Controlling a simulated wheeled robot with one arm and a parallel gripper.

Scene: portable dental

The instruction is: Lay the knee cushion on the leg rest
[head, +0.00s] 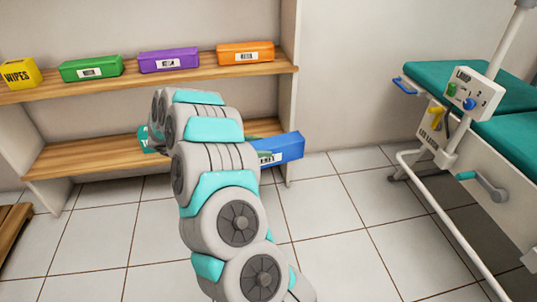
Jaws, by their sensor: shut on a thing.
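My arm reaches up from the bottom toward the lower shelf (90,159). Its far end bends down to the left, and its own links hide my gripper and whatever its jaws hold. A small teal patch (143,139) shows left of the arm's end at the lower shelf; I cannot tell if it is the knee cushion or part of my arm. No knee cushion can be made out clearly. A couch with teal padding (515,136) stands at the right. I cannot tell which padded part is the leg rest.
A blue box (280,149) sits at the lower shelf's right end. The upper shelf holds yellow wipes (18,73) and green (91,68), purple (168,60) and orange (245,52) boxes. A control panel (473,93) and white tube frame (440,205) stand beside the couch. Tiled floor between is clear.

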